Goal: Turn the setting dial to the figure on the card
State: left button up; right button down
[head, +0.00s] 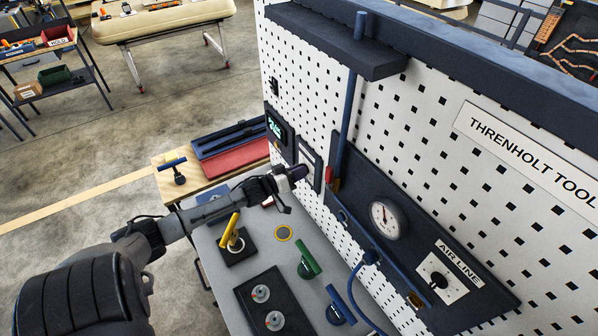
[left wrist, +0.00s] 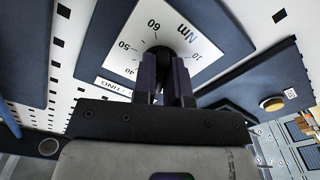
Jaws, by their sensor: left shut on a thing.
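The setting dial's white plate (left wrist: 125,45) fills the upper middle of the left wrist view, with figures such as 60, 50, 40 and 10 and the letters Nm. My left gripper (left wrist: 165,72) is shut on the dark dial knob (left wrist: 157,53) at its centre. The fingers hide most of the knob, so its pointer cannot be read. In the head view my left gripper (head: 296,173) reaches the dial's panel (head: 311,157) on the pegboard. A dark unit with pale green figures (head: 276,127) hangs left of it, too small to read. I cannot identify the card. My right gripper is out of view.
The bench below holds a yellow-handled piece (head: 231,230), a green-handled piece (head: 308,259) and a dark block with two round knobs (head: 270,305). Right of the dial are a blue upright bar (head: 350,105), a round gauge (head: 388,219) and an air line panel (head: 445,271).

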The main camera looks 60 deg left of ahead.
pick_arm(q)
grip_shut()
jog(key=shift+m+p, duration=1.1)
jog(key=shift+m, duration=6.8)
jog(key=o, duration=0.7)
grip_release()
